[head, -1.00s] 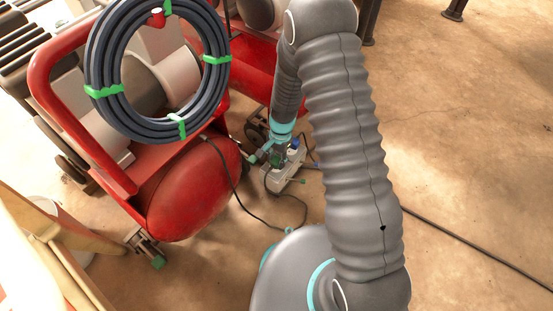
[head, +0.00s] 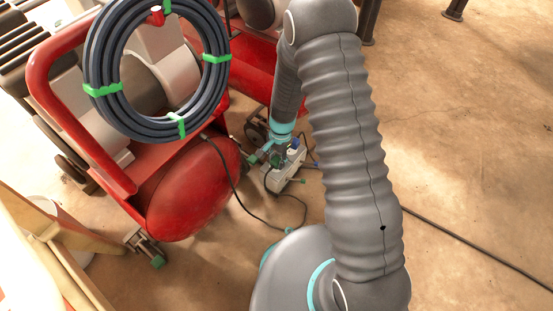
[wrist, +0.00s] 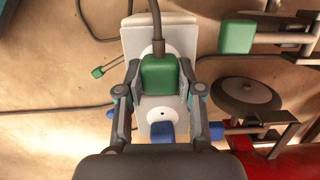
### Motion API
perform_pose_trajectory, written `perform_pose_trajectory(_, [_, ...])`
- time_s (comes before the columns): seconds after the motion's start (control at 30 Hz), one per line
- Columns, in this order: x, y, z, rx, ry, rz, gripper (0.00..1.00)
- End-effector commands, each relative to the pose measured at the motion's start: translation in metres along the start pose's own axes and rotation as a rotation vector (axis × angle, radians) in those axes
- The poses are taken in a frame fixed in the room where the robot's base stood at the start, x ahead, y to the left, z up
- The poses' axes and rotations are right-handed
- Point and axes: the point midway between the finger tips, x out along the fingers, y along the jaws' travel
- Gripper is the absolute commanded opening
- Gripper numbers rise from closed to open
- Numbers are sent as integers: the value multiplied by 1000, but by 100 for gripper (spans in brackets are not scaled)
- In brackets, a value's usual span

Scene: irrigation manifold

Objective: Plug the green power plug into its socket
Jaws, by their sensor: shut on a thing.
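The green power plug (wrist: 159,75) is between the two fingers of my gripper (wrist: 157,93) in the wrist view, with its dark cable running up from it. My gripper is shut on it. The plug is over a pale socket box (wrist: 133,47). Part of a white round socket face shows behind the plug, but its opening is hidden. I cannot tell whether the plug is seated or above the face. In the head view my gripper (head: 278,152) is small and low at the pale box (head: 290,181).
A blue plug (wrist: 162,132) is at a white round face on the same box. Green-ended metal fittings and a dark wheel (wrist: 246,96) stand close on the right. A red tank (head: 195,190) and a coiled hose (head: 95,75) are left in the head view. Thin cables lie on the floor.

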Motion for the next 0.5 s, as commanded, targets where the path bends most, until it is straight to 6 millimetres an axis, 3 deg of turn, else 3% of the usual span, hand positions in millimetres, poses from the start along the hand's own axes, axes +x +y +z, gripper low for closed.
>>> perform_pose_trajectory(0.5, [10,0,-2,0,0,0,0])
